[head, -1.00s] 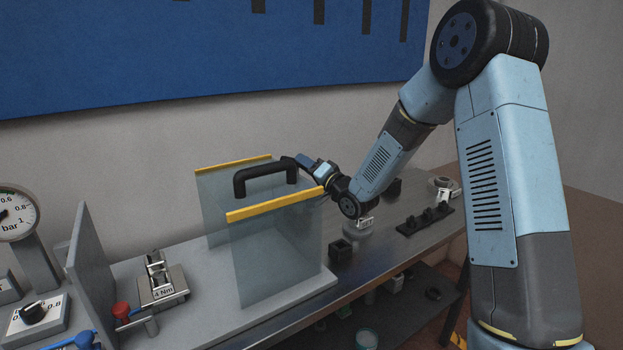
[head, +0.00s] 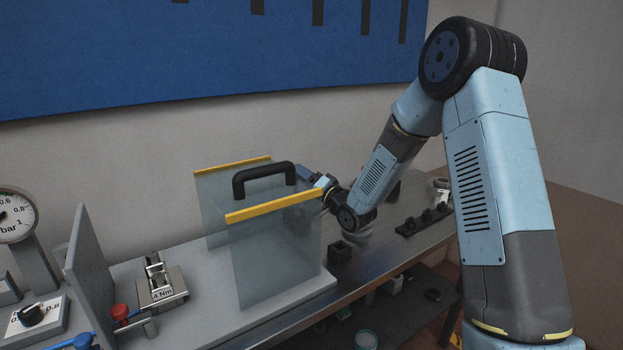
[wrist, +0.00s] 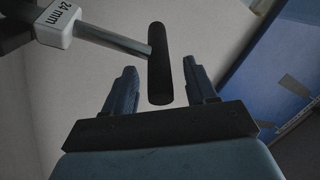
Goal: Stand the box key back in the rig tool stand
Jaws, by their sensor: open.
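In the wrist view the box key shows as a black bar handle (wrist: 159,60) on a metal shaft, with a white "24 mm" label block at upper left. The handle lies between the open fingers of my gripper (wrist: 160,72), with gaps visible on both sides. In the head view my gripper (head: 312,175) is beside the clear guard, partly hidden, and the key cannot be made out there. A small dark square block (head: 340,252) with an open top stands on the bench below my wrist; I cannot tell whether it is the rig tool stand.
A clear guard (head: 275,255) with yellow edges and a black handle stands close left of my gripper. A black strip with several pegs (head: 425,220) lies to the right. A "4 Nm" fixture (head: 162,287) and a gauge (head: 14,218) are at left.

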